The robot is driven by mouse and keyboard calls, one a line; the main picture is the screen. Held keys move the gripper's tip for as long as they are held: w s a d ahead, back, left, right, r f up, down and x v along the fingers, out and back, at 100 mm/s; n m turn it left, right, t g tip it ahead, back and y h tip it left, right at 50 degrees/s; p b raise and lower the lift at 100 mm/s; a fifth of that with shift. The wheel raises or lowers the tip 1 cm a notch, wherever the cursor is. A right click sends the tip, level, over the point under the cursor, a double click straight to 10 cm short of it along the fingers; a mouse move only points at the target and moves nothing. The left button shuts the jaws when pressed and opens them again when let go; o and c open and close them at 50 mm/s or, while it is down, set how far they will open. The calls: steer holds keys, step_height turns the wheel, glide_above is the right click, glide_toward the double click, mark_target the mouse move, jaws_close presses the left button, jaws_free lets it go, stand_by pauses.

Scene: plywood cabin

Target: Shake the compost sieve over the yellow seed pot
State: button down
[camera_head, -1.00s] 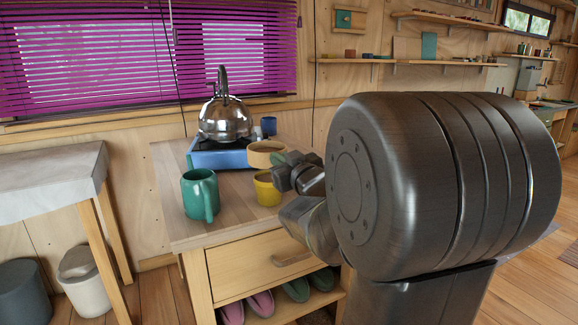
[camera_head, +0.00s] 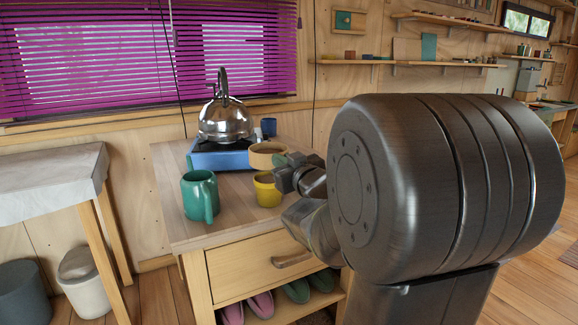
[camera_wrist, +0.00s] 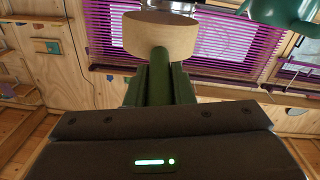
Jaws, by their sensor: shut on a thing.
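The compost sieve (camera_head: 264,160) has a round pale wooden rim. It also shows in the wrist view (camera_wrist: 160,35), where its green handle (camera_wrist: 159,75) runs back between my jaws. My gripper (camera_head: 287,172) is shut on the handle and holds the sieve up. The yellow seed pot (camera_head: 267,192) stands upright on the wooden worktop. In the head view the sieve appears just above the pot's rim; I cannot tell whether it is squarely over it. The sieve's mesh and contents are not clear. The pot's inside is mostly hidden.
A teal mug (camera_head: 199,195) stands left of the pot. A steel kettle (camera_head: 225,121) sits on a blue stove (camera_head: 215,160) behind. A small blue cup (camera_head: 268,126) is at the back. The worktop's (camera_head: 232,218) front edge lies close to the pot.

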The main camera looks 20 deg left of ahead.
steer(key=shift+a+b, duration=0.5)
steer(key=shift+a, duration=0.6)
steer(key=shift+d+r+p, duration=0.15)
steer(key=shift+d+p, duration=0.25)
steer(key=shift+p, duration=0.05)
steer(key=d, duration=0.1)
steer(key=d+p, duration=0.1)
steer(key=shift+d+f, duration=0.25)
steer(key=shift+d, duration=0.05)
steer(key=shift+a+f+b, duration=0.1)
steer(key=shift+a+b, duration=0.65)
steer(key=shift+a, duration=0.3)
steer(key=shift+a+b, duration=0.3)
steer(key=shift+a, duration=0.4)
steer(key=shift+r, duration=0.2)
